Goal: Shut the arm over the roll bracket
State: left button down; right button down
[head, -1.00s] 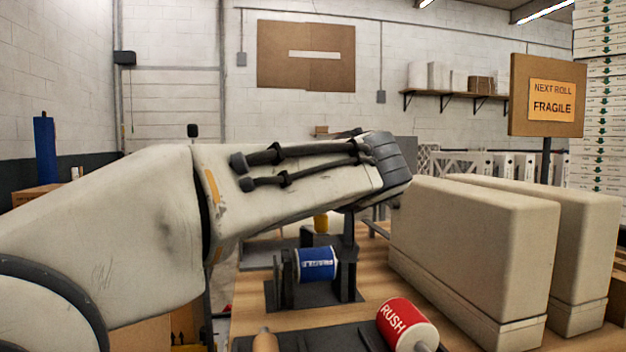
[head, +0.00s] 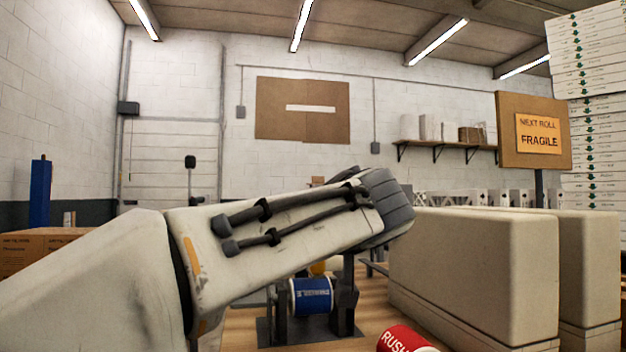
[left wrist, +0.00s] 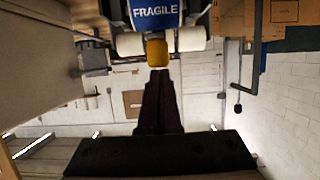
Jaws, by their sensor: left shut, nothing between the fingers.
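A blue roll (head: 311,297) sits between the dark uprights of the roll bracket (head: 343,300), partly under my left arm in the head view. In the left wrist view the blue roll (left wrist: 156,13) reads FRAGILE and has white ends. A yellow piece (left wrist: 158,53) shows below it, right at the tips of my left gripper (left wrist: 159,72). The gripper is shut and empty; I cannot tell whether it touches the yellow piece. In the head view my forearm and wrist hide the gripper and the bracket's top. My right gripper is not in view.
A red RUSH roll (head: 402,340) is at the lower edge. Two large beige blocks (head: 470,270) stand on the wooden bench right of the bracket. A sign (head: 537,133) reads NEXT ROLL FRAGILE. White boxes (head: 590,130) are stacked at the far right.

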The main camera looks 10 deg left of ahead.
pick_arm(q)
jog(key=shift+f, duration=0.25)
